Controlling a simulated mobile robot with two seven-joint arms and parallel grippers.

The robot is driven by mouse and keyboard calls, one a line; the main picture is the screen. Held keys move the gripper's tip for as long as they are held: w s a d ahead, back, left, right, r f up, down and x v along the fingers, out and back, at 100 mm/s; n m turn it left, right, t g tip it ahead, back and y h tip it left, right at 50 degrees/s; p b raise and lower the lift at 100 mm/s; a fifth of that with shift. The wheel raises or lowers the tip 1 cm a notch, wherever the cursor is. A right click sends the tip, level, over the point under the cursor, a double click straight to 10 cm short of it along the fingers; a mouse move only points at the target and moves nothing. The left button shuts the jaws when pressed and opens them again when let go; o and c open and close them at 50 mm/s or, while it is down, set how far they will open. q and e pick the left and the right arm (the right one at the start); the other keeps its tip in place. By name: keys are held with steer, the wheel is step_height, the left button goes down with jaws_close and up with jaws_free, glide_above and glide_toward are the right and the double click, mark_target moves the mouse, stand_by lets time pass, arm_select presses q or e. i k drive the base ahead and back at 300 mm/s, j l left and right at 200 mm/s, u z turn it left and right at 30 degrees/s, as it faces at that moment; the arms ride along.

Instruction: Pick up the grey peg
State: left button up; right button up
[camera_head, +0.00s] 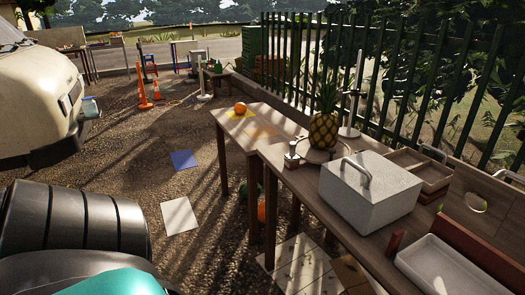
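I cannot make out a grey peg for certain. A small greyish upright piece (292,150) stands on the wooden table (297,180), left of the pineapple; it is too small to tell whether it is the peg. A taller grey post on a pale base (352,110) stands behind the pineapple, near the fence. Neither of my grippers is in view.
A pineapple (323,131) stands on a round board. A large white box with a handle (369,198) fills the middle of the table. A wooden tray (425,172) and a white tray (445,268) are at the right. An orange (240,108) lies at the far end.

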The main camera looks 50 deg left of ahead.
mark_target(293, 145)
steer(key=u, duration=1.5)
steer(key=i+j+z, duration=0.1)
steer(key=i+j, duration=0.5)
